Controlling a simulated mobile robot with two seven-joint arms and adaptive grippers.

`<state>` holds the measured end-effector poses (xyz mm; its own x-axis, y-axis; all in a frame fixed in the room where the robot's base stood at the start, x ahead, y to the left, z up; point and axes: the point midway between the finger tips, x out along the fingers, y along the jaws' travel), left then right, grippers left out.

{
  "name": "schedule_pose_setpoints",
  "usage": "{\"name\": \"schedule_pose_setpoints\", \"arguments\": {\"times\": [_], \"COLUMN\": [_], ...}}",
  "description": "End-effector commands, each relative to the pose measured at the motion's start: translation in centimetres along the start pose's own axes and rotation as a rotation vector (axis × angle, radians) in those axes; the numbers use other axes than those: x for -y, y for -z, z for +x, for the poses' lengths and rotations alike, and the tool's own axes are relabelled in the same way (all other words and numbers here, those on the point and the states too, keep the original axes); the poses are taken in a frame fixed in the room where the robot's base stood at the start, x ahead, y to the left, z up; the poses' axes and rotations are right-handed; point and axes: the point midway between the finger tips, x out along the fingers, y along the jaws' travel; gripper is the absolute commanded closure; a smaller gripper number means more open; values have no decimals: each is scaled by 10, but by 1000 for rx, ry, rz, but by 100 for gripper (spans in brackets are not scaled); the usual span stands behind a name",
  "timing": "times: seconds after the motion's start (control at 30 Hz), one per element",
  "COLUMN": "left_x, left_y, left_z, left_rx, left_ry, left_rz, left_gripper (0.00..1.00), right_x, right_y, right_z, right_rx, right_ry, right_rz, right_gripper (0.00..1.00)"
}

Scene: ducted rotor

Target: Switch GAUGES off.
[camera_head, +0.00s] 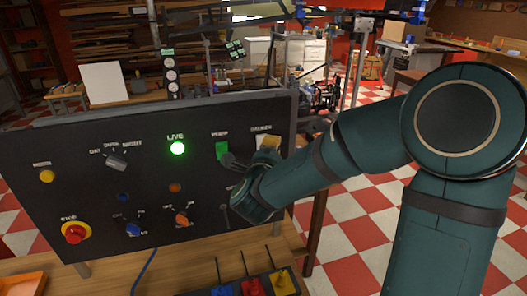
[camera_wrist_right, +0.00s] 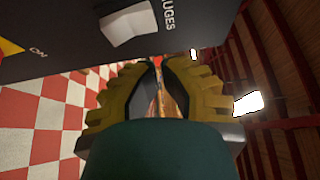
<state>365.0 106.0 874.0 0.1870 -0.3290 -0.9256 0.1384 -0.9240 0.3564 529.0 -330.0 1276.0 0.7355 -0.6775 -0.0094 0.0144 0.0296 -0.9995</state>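The GAUGES switch is a pale rocker on the dark control panel (camera_head: 100,190). It shows in the head view (camera_head: 268,142) at the panel's upper right, partly hidden by my right arm. In the right wrist view the white rocker (camera_wrist_right: 128,23) is at the top, beside the letters "UGES". I cannot tell which way it is tipped. My right gripper (camera_wrist_right: 158,62) has its fingertips drawn close together with nothing between them, just below the rocker in that view and apart from it. My left gripper is not in view.
Knobs and a red stop button (camera_head: 75,233) fill the left. Blue, red and yellow items (camera_head: 252,286) stand on the wooden bench (camera_head: 190,272) in front.

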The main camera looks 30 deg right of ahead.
Motion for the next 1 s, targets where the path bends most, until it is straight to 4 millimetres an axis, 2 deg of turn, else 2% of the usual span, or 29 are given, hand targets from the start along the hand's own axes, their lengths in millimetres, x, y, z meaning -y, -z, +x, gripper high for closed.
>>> {"name": "schedule_pose_setpoints", "arguments": {"times": [0.1, 0.3, 1.0], "left_x": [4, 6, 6], "left_y": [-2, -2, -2], "left_z": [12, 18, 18], "left_rx": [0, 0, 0], "left_ry": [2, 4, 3], "left_rz": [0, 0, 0], "left_gripper": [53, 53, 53], "right_x": [-8, -11, -11], "right_y": [-6, -11, -12], "right_z": [10, 20, 21], "right_rx": [0, 0, 0], "right_ry": [0, 1, 0], "right_rz": [1, 1, 0], "right_gripper": [100, 100, 100]}}
